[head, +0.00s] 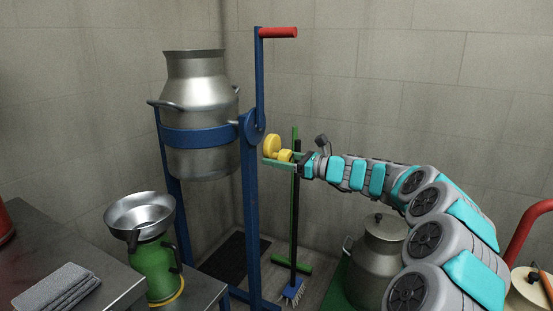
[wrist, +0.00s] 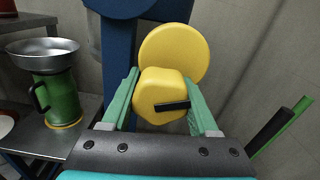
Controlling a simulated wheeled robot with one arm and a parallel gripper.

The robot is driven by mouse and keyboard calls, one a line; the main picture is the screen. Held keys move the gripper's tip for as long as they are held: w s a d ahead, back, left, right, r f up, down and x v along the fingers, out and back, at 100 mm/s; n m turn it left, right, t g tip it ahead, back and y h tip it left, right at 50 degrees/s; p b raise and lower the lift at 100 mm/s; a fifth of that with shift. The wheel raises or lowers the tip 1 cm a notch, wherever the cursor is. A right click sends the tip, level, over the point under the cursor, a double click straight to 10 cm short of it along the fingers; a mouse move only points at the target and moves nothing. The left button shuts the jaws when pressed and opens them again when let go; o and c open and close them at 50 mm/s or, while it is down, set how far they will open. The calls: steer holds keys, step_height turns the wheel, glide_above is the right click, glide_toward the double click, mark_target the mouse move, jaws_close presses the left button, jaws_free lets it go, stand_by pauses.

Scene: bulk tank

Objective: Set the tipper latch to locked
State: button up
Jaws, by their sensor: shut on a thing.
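The tipper latch is a yellow knob with a round disc behind it (head: 272,143), mounted at the pivot side of the blue tipper stand (head: 249,200). In the wrist view the knob (wrist: 160,94) sits between my green fingers, with a dark slot mark on its face. My gripper (head: 284,157) comes from the right and is shut on the knob. A metal milk can (head: 195,90) hangs upright in the stand's blue band. The stand's lever with a red handle (head: 278,32) points up. I cannot tell the latch's setting.
A green jug with a steel funnel bowl (head: 140,215) stands on the grey bench at left, near a folded cloth (head: 58,290). A lidded can (head: 377,260) stands below my arm. A broom and brush (head: 293,290) lean behind the stand.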

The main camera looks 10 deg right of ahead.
steer(key=shift+w+r+n+b, duration=0.1)
steer(key=shift+n+b, duration=5.2)
steer(key=shift+n, duration=1.5)
steer(key=o, duration=1.4)
steer(key=shift+c, duration=0.2)
steer(key=shift+d, duration=0.15)
